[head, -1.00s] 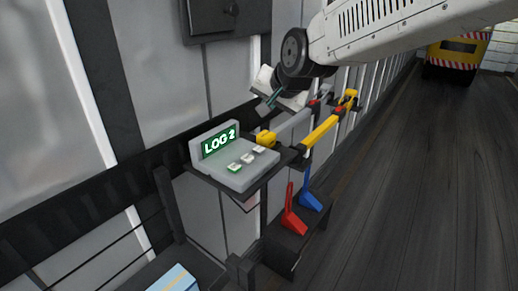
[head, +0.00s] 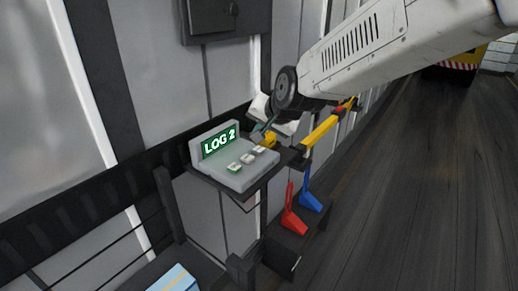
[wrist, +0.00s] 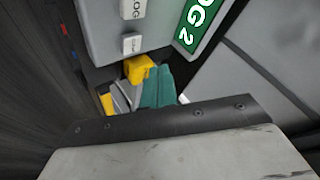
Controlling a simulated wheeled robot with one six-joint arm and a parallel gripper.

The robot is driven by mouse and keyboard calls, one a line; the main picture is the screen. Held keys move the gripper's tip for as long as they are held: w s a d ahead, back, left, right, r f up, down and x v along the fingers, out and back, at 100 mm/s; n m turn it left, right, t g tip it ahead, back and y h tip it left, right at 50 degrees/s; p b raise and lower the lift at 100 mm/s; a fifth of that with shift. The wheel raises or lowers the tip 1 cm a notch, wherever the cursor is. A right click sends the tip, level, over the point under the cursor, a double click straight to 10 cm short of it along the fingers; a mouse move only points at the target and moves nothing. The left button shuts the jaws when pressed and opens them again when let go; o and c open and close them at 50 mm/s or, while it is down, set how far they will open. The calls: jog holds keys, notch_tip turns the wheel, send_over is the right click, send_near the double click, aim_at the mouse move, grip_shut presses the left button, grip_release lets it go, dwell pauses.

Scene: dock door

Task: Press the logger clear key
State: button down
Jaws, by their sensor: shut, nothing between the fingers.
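The logger (head: 236,179) is a grey console on a dark shelf. Its lit green screen (head: 218,143) reads LOG 2. Several small pale keys sit in a row on its sloping top; the right-end key (head: 259,150) is nearest my gripper. In the wrist view one key reads LOG, and the smaller end key (wrist: 131,43) has lettering too small to read. My gripper (head: 260,135) has teal fingers, shut and empty, above and just behind the right end of the logger. The fingers (wrist: 158,86) also show beside the end key in the wrist view, apart from it.
A yellow knob-like thing (head: 268,139) stands close to the logger's right end. A yellow bar (head: 320,131) runs beyond it. Red (head: 293,221) and blue (head: 311,203) wedge-shaped pieces stand on a lower dark stand. The floor at right is open.

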aim_at(260, 151)
jog(key=shift+f, duration=1.4)
jog(key=shift+f, duration=0.1)
dwell(0.9)
jog(key=shift+f, duration=0.3)
jog(key=shift+f, duration=0.55)
dwell(0.6)
jog(key=shift+r, duration=0.95)
jog(key=shift+r, duration=2.55)
